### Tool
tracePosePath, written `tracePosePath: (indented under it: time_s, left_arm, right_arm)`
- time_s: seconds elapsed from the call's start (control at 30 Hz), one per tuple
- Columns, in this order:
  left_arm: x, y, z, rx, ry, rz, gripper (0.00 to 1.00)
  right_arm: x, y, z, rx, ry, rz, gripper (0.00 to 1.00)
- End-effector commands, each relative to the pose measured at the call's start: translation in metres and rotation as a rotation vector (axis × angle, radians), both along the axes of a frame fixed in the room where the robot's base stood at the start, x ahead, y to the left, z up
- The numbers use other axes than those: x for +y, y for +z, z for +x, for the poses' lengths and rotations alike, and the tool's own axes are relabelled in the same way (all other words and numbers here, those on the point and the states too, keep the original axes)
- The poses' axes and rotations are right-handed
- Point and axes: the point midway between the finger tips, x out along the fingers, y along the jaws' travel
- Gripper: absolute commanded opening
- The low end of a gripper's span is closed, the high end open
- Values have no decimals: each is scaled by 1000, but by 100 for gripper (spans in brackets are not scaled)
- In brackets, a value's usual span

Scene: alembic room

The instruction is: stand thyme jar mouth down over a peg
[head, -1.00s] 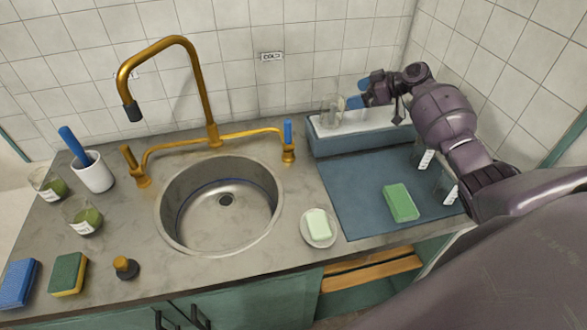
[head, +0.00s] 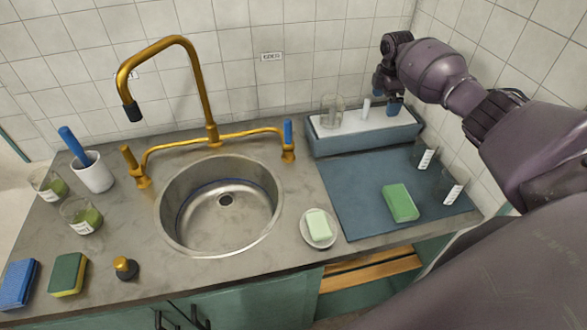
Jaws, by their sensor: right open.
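A clear glass jar (head: 332,112) stands at the left end of the white-topped peg rack (head: 350,143). It looks mouth down, but I cannot make out a peg inside it. A bare white peg (head: 366,108) stands to its right. My right gripper (head: 389,104), with blue fingertips, is open and empty near the rack's right end, apart from the jar. Two labelled clear jars, one farther back (head: 425,154) and one nearer (head: 450,187), stand on the right of the blue mat. I cannot read which jar is thyme. My left gripper is out of view.
The blue mat (head: 350,195) holds a green sponge (head: 400,203). Left of it are a soap dish (head: 318,238) with soap, the sink (head: 220,205) and a brass tap (head: 205,95). Two jars with green contents (head: 82,217) and a white cup (head: 93,173) stand far left.

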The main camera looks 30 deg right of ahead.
Motion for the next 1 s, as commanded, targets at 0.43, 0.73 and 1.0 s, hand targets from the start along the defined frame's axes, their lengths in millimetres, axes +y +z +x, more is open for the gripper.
tracePosePath:
  time_s: [0.43,0.73,1.0]
  left_arm:
    - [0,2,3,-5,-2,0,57]
    - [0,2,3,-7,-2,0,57]
    - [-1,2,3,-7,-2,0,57]
  right_arm:
    - [-24,2,-7,88,216,-435,100]
    - [-40,6,-11,90,352,-692,100]
    - [-56,14,-13,54,469,-898,100]
